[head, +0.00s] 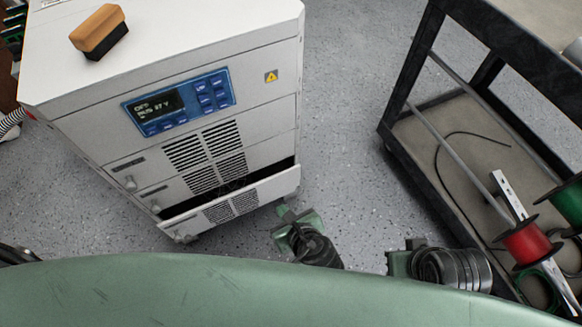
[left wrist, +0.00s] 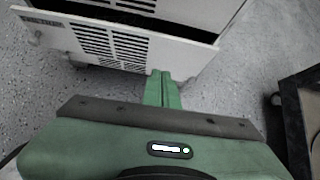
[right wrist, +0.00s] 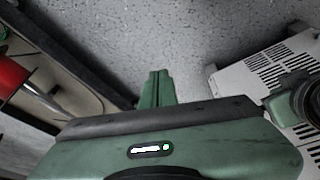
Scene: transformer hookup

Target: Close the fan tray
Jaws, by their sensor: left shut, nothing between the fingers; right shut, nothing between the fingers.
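The fan tray (head: 236,205) is the lowest drawer of the white cabinet (head: 215,117). It is pulled partway out, with a dark gap behind its slotted front panel. The panel also shows in the left wrist view (left wrist: 75,38) and at the right of the right wrist view. My left gripper (head: 283,210) is shut and empty, just in front of the tray's right end. In the left wrist view its fingertips (left wrist: 161,74) overlap the panel's lower part; I cannot tell whether they touch. My right gripper (right wrist: 155,76) is shut and empty over the floor, right of the left one.
A wood-backed brush (head: 99,31) lies on the cabinet top. A dark cart (head: 440,150) with a red spool (head: 527,243) and a green spool (head: 568,202) on its lower shelf stands at the right. Speckled floor (head: 340,110) lies clear between cabinet and cart.

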